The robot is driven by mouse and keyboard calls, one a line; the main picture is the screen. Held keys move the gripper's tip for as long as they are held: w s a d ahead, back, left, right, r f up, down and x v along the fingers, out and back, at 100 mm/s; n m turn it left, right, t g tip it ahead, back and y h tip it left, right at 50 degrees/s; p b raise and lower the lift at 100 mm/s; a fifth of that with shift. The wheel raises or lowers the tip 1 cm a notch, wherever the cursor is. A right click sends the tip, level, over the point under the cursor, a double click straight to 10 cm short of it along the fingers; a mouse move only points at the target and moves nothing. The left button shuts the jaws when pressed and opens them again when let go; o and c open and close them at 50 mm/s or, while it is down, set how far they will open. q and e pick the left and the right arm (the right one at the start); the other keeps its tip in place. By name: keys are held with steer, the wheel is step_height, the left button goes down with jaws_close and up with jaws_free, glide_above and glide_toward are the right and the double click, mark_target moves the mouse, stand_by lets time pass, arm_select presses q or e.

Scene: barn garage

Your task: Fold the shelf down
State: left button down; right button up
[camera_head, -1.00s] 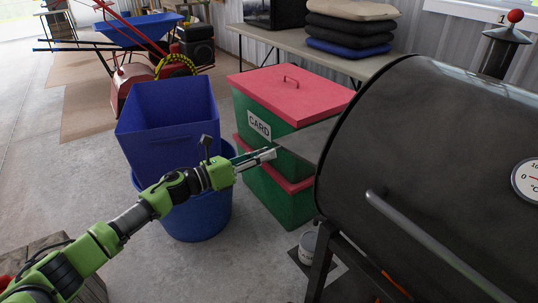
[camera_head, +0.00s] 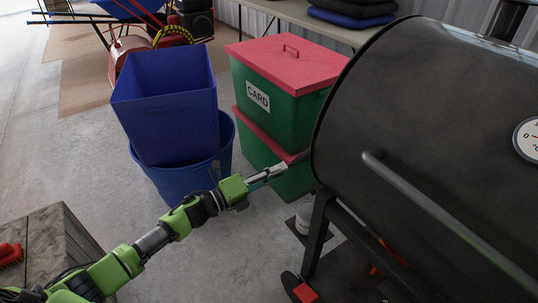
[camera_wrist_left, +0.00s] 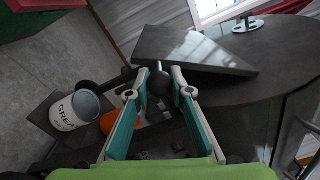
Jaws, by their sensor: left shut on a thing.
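The grey metal side shelf (camera_head: 298,158) sticks out from the end of the black barrel grill (camera_head: 400,130). In the head view only a narrow dark piece of it shows beside the barrel. In the left wrist view the shelf (camera_wrist_left: 205,52) is a flat, tilted panel just beyond the fingers. My left gripper (camera_head: 280,171) reaches it from the left. In the wrist view the fingers (camera_wrist_left: 158,82) close around a dark piece at the shelf's near edge; its exact shape is unclear. My right gripper is not in view.
Green bins with red lids (camera_head: 280,65) stand behind my left gripper, close to it. Blue tubs (camera_head: 165,100) stand left of them. A white bucket (camera_wrist_left: 75,110) sits on the grill's lower rack. A wooden crate (camera_head: 50,245) is at lower left; floor between is clear.

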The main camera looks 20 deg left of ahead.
arm_select(q)
steer(key=s+d+f+n+p, duration=0.3)
steer(key=s+d+n, duration=0.3)
steer(key=d, duration=0.2)
steer(key=shift+s+d+f+n+p, duration=0.15)
steer(key=shift+s+f+n+p, duration=0.15)
steer(key=shift+s+n, duration=0.1)
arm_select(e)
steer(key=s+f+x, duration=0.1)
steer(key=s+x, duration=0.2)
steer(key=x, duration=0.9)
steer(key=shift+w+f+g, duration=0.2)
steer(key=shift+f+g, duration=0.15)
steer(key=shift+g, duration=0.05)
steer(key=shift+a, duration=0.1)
arm_select(q)
steer(key=c, duration=1.8)
jaws_free()
steer(key=shift+w+r, duration=0.1)
steer(key=shift+r, duration=0.05)
steer(key=v, duration=1.2)
